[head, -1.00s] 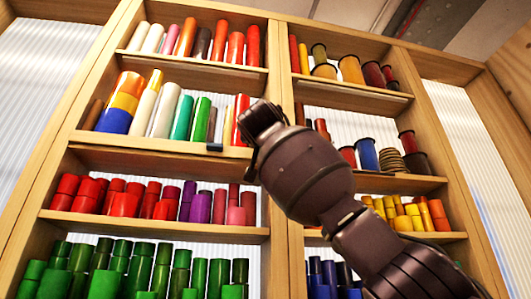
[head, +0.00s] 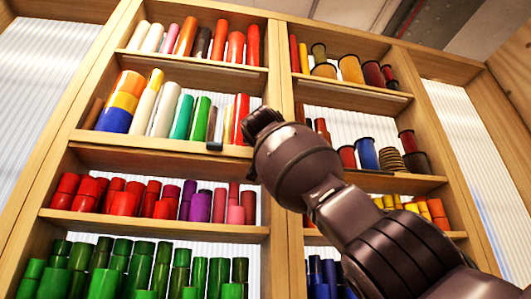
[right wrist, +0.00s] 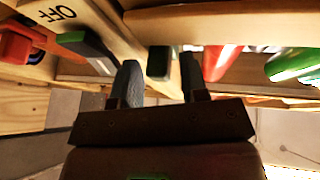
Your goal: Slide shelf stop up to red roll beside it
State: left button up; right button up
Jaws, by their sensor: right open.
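The shelf stop (head: 214,146) is a small dark block at the front edge of the left bay's second shelf (head: 170,144). The red roll (head: 242,118) stands to its right on that shelf, apart from it. My right gripper (head: 262,118) is in front of the shelf by the red roll; its fingers are hard to make out there. In the right wrist view my open right gripper (right wrist: 159,64) has one finger on either side of the stop (right wrist: 159,62). The red roll (right wrist: 214,63) shows just beyond the right finger. My left gripper is out of view.
White, teal and green rolls (head: 202,118) stand left of the stop. Red and purple rolls (head: 125,203) fill the shelf below.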

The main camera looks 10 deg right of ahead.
jog(key=shift+c, duration=0.3)
jog(key=c, duration=0.5)
jog(key=shift+o, duration=0.2)
jog(key=shift+a, duration=1.3)
jog(key=o, duration=0.5)
